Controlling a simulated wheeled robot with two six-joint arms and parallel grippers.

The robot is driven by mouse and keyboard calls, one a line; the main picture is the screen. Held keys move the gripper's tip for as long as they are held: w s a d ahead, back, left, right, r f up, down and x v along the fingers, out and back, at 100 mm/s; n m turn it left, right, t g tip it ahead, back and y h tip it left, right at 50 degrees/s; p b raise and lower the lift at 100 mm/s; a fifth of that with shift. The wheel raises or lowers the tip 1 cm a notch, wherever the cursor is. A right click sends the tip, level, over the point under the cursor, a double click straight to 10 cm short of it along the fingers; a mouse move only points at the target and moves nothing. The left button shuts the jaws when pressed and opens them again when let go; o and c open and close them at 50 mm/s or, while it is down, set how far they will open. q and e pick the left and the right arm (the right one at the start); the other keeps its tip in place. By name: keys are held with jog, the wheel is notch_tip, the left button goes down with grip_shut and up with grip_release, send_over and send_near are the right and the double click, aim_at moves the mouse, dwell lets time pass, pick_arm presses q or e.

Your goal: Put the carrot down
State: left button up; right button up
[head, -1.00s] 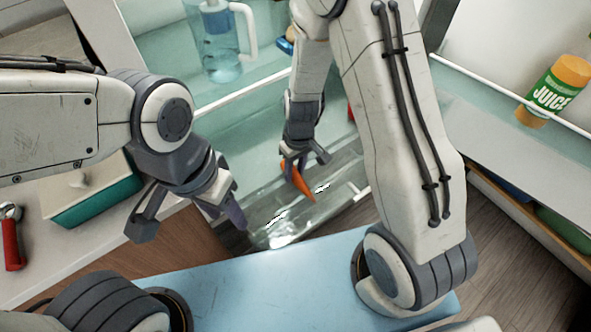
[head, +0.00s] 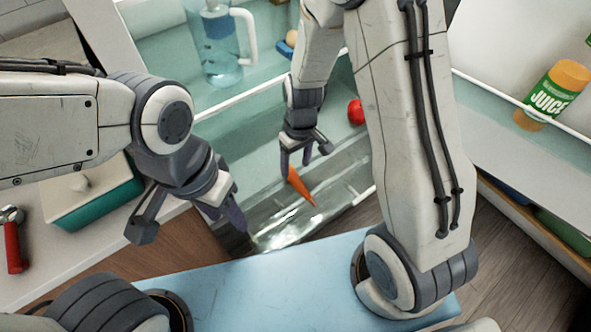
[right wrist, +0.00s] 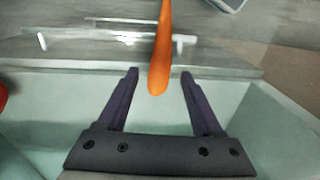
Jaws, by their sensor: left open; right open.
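The orange carrot (head: 300,187) lies at the clear drawer (head: 345,178) low in the fridge in the head view. Its upper end is close to my right gripper (head: 297,165), which is open. In the right wrist view the carrot (right wrist: 161,45) points towards my right gripper (right wrist: 160,74), its near end between the spread fingertips with a gap on both sides. Whether it rests on the drawer's floor or its edge is hard to tell. My left gripper (head: 190,225) is open and empty, over the floor and counter edge at the left.
A blue water pitcher (head: 216,45) stands on a fridge shelf. A red round item (head: 356,112) sits beside my right arm. A juice bottle (head: 552,94) is on the door shelf at right. A teal container (head: 95,205) and a red-handled tool (head: 13,245) lie on the left counter.

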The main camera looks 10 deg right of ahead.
aim_at(298, 175)
notch_tip(298, 175, up, 7)
jog(key=s+a+r+n, duration=0.1)
jog(key=s+a+r, duration=0.2)
jog(key=s, duration=0.6)
jog(key=s+a+r+n, duration=0.1)
jog(key=s+a+r, duration=0.2)
jog(key=s+r, duration=0.4)
jog(key=shift+s+a+r+n, duration=0.25)
jog(key=shift+s+r+n, duration=0.15)
jog(key=shift+s, duration=0.8)
jog(key=shift+r+p, duration=0.65)
jog(key=shift+p, duration=0.2)
